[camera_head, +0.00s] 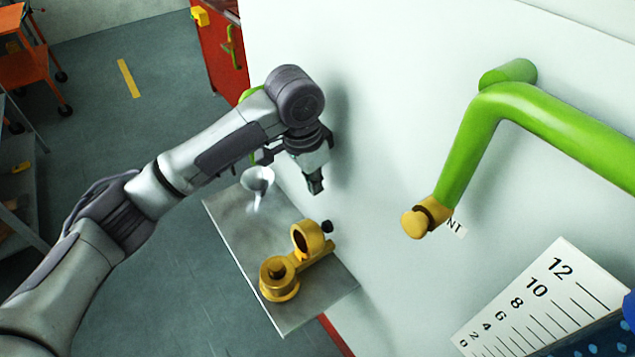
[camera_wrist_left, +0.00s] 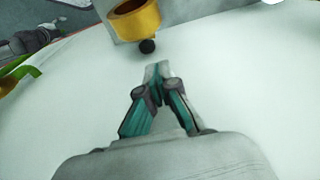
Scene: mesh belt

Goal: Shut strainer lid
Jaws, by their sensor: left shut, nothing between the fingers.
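A yellow strainer fitting (camera_head: 279,285) sits on the metal shelf in the head view, with a round part at its front. A yellow ring-like part, which looks like the raised lid (camera_head: 314,243), stands tilted behind it, with a black knob (camera_head: 327,227) beside it. The yellow part (camera_wrist_left: 136,22) and knob (camera_wrist_left: 148,46) also show at the top of the left wrist view. My left gripper (camera_head: 316,190) is shut and empty, above and behind the knob, apart from it. Its fingertips (camera_wrist_left: 157,72) point toward the knob in the wrist view. My right gripper is out of view.
The metal shelf (camera_head: 240,222) is attached beside a white wall panel (camera_head: 385,130) close to my left gripper. A white funnel-like cup (camera_head: 257,178) is at the shelf's far end. A thick green pipe (camera_head: 480,125) with a yellow end stands out at the right.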

